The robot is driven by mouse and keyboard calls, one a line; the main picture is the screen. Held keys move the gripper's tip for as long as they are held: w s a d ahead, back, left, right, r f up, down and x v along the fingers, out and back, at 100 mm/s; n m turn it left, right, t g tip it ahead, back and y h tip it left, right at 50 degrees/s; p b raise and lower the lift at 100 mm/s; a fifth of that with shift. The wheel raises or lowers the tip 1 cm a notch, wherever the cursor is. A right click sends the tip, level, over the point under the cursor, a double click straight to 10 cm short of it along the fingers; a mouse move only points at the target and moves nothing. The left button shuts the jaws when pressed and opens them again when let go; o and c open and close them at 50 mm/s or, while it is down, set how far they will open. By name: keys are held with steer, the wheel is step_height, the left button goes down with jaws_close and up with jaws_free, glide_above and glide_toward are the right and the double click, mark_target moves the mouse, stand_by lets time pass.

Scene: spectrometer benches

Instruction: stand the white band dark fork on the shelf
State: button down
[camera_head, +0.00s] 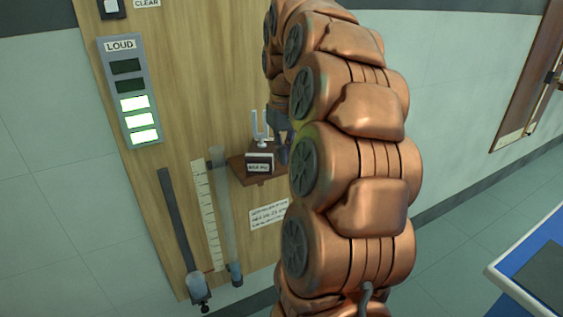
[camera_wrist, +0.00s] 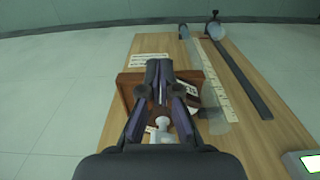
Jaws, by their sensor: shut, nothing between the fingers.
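A pale grey two-pronged fork (camera_head: 260,128) stands upright at the small brown shelf (camera_head: 241,167) on the wooden board; I cannot make out a white band on it. A small block with a dark label (camera_head: 259,163) sits in front of it on the shelf. In the wrist view, a pale piece (camera_wrist: 161,128), perhaps the fork, shows below my gripper's fingers, partly hidden. My gripper (camera_wrist: 159,82) is shut and empty over the shelf (camera_wrist: 126,88). In the head view my gripper (camera_head: 283,150) is just right of the fork, mostly hidden by my arm.
A scale strip (camera_head: 208,215), a clear tube (camera_head: 222,210) and a dark slotted rail (camera_head: 178,225) are left of the shelf. A lit LOUD panel (camera_head: 130,90) is higher up. A paper label (camera_head: 269,214) is below. A blue-topped bench (camera_head: 525,262) is at right.

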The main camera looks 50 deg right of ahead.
step_height(320, 180, up, 7)
stand_by(0.6)
steer(key=shift+f, duration=0.15)
stand_by(0.3)
